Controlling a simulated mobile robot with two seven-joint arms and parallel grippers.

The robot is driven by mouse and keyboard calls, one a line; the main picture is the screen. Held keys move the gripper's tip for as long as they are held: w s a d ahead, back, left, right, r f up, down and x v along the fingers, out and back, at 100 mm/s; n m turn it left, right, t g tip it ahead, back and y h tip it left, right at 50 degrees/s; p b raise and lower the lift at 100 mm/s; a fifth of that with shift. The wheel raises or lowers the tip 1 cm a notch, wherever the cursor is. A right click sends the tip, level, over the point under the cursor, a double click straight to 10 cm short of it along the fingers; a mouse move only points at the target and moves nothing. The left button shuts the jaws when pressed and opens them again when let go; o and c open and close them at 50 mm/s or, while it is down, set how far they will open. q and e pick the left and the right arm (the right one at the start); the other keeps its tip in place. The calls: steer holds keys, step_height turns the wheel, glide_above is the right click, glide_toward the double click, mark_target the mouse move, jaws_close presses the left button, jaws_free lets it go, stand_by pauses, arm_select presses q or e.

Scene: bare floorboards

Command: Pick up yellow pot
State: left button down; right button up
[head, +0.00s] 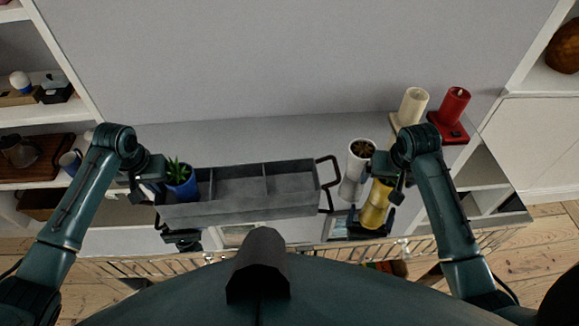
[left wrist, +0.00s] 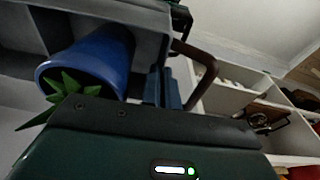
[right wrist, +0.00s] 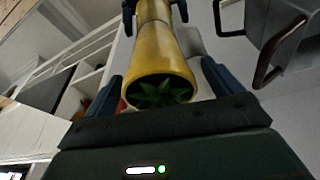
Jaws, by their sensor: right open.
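The yellow pot (head: 374,212) stands at the front right of the white tabletop. In the right wrist view the yellow pot (right wrist: 160,75) shows its round mouth with a green spiky plant inside. My right gripper (head: 371,226) is open, with its fingers on either side of the pot; contact cannot be told. My left gripper (head: 182,238) is at the grey tray's left end, low by its front edge. In the left wrist view its fingers (left wrist: 165,88) are close together beside a brown tray handle (left wrist: 207,68), with nothing clearly visible between them.
The grey compartment tray (head: 265,205) holds a blue pot (head: 181,184) with a plant. A white pot (head: 350,188) stands close behind and left of the yellow pot. Cream (head: 413,104) and red (head: 454,105) candles stand at the back right. Clear tabletop lies behind the tray.

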steer(key=shift+w+d+f, duration=0.1)
steer(key=shift+w+f, duration=0.05)
steer(key=shift+f, duration=0.55)
steer(key=shift+c, duration=0.4)
steer(key=c, duration=1.3)
steer(key=shift+r, duration=0.1)
